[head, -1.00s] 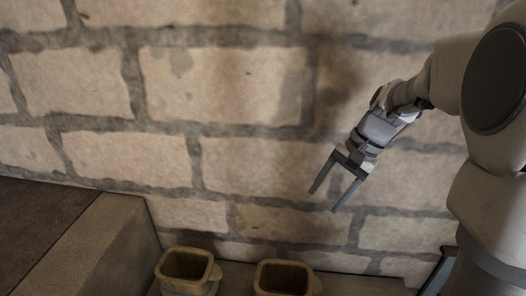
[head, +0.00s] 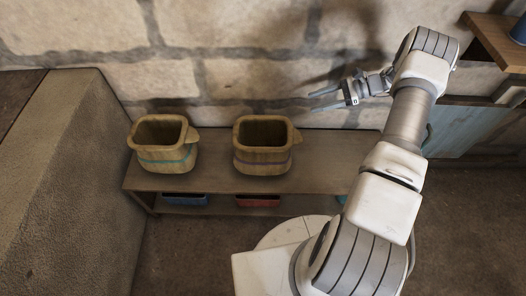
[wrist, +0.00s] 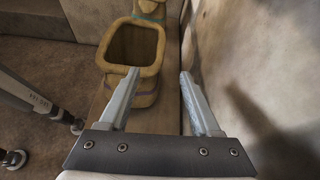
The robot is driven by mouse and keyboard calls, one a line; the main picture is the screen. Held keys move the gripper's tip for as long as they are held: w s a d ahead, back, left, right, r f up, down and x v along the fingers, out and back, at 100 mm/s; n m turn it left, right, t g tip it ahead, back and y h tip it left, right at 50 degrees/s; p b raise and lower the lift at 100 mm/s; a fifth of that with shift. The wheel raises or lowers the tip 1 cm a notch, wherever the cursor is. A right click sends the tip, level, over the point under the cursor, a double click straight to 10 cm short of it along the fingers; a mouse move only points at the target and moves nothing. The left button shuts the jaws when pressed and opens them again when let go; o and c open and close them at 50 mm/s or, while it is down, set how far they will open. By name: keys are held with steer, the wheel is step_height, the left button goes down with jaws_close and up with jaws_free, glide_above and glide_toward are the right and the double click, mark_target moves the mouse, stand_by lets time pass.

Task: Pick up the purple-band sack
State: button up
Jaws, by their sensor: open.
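The purple-band sack (head: 262,168) is a tan, square-mouthed open container with a thin purple band, upright on the wooden bench. A similar sack with a teal band (head: 165,165) stands to its left. My gripper (head: 313,101) is open and empty, up and to the right of the purple-band sack in the head view, pointing left. In the wrist view, the open fingers (wrist: 159,72) frame the bench side, with the nearer sack, seemingly the purple-band one (wrist: 146,86), just beyond and left of them. The teal-band sack (wrist: 150,8) shows partly behind it.
The wooden bench (head: 325,160) has free room right of the sacks. Blue (head: 185,200) and red (head: 258,201) bins sit on its lower shelf. A stone wall (head: 225,85) rises behind. A stone block (head: 80,150) stands left, a blue cabinet (head: 465,130) right.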

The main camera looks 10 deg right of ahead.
mark_target(277, 115)
steer(key=shift+m+t, duration=0.3)
steer(key=b+x, duration=0.1)
steer(key=x, duration=0.5)
steer(key=f+b+x, duration=0.1)
steer(key=x, duration=0.5)
steer(key=b+x, duration=0.1)
steer(key=x, duration=0.5)
steer(key=shift+s+d+f, duration=0.2)
steer(key=shift+d+f, duration=0.05)
steer(key=shift+d, duration=0.1)
jaws_close()
stand_by(0.4)
